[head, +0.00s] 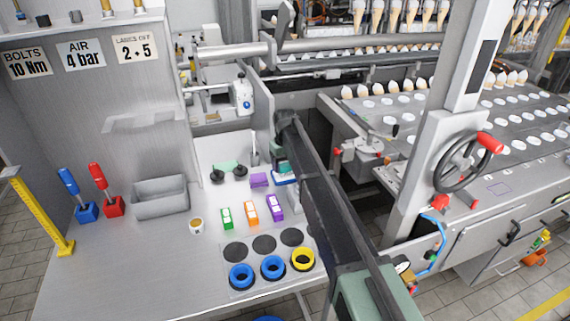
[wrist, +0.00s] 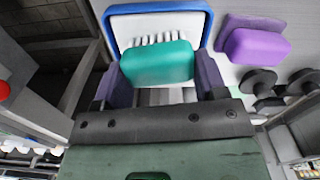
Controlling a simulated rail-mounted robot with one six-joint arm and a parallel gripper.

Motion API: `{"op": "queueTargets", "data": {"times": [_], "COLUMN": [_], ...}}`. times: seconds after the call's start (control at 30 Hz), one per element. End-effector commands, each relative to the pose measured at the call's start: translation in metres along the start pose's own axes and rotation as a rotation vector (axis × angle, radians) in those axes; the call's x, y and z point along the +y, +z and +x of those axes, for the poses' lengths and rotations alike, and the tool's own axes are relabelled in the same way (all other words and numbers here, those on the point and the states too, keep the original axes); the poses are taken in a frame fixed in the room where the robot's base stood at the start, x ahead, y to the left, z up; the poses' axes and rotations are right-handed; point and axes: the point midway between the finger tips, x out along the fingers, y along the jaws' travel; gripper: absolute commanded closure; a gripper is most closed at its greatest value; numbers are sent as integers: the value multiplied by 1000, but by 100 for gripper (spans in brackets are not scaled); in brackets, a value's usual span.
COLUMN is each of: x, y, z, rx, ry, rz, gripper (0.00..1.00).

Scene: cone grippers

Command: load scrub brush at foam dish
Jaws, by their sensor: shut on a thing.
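My gripper (wrist: 160,80) is shut on the scrub brush, with a dark purple finger on each side of it. The scrub brush (wrist: 157,63) has a teal back and a row of white bristles along its far edge. It overlaps the foam dish (wrist: 205,32), a white dish with a blue rim, in the wrist view. I cannot tell whether the bristles touch the dish. In the head view the foam dish (head: 285,182) shows partly beside my arm, which hides much of the gripper.
A purple block (wrist: 255,42) lies right of the dish, with black knobbed pieces (wrist: 270,85) nearby. In the head view, green, orange (head: 251,213) and purple holders stand in front, then blue and yellow rings (head: 302,260). A grey bin (head: 160,198) stands left. A machine column rises right.

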Motion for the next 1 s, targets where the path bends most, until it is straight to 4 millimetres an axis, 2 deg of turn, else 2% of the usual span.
{"op": "queueTargets", "data": {"times": [0.13,0.7,1.0], "x": [0,0,0], "y": [1,0,0], "z": [-9,-70,-70], "rx": [-1,0,0], "ry": [0,0,0], "rz": [0,0,0], "gripper": [53,53,53]}}
